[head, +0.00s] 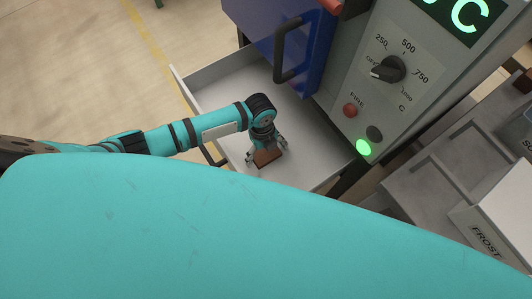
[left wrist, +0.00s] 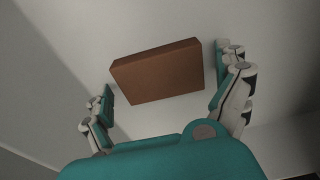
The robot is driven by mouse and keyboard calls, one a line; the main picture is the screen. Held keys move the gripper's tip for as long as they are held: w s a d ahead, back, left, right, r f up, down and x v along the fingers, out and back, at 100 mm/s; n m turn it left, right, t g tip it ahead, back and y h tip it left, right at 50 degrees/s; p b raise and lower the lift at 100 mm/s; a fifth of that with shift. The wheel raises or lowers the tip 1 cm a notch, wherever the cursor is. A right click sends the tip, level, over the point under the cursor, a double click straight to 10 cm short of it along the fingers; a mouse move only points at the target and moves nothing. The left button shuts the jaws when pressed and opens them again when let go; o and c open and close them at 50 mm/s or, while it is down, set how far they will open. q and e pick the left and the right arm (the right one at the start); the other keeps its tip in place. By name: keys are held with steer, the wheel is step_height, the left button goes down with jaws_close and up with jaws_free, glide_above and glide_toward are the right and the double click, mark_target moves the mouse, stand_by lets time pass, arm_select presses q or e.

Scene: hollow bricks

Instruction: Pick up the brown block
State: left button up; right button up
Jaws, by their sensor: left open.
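The brown block (head: 267,157) lies inside an open white drawer (head: 213,75), seen in the head view. My left gripper (head: 268,151) reaches down into the drawer at the block. In the left wrist view the brown block (left wrist: 158,76) lies slightly tilted across the picture, ahead of and between the two open fingers of my left gripper (left wrist: 163,78). A gap shows between the block and each finger there. My right gripper is not in view.
A blue oven door (head: 300,40) with a dark handle stands behind the drawer. A grey control panel (head: 400,60) with a dial and a lit green button is at the right. A grey surface with a white box (head: 495,225) is farther right.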

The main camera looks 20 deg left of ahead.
arm_select(q)
steer(key=c, duration=1.1)
steer(key=shift+c, duration=0.4)
steer(key=shift+r, duration=0.15)
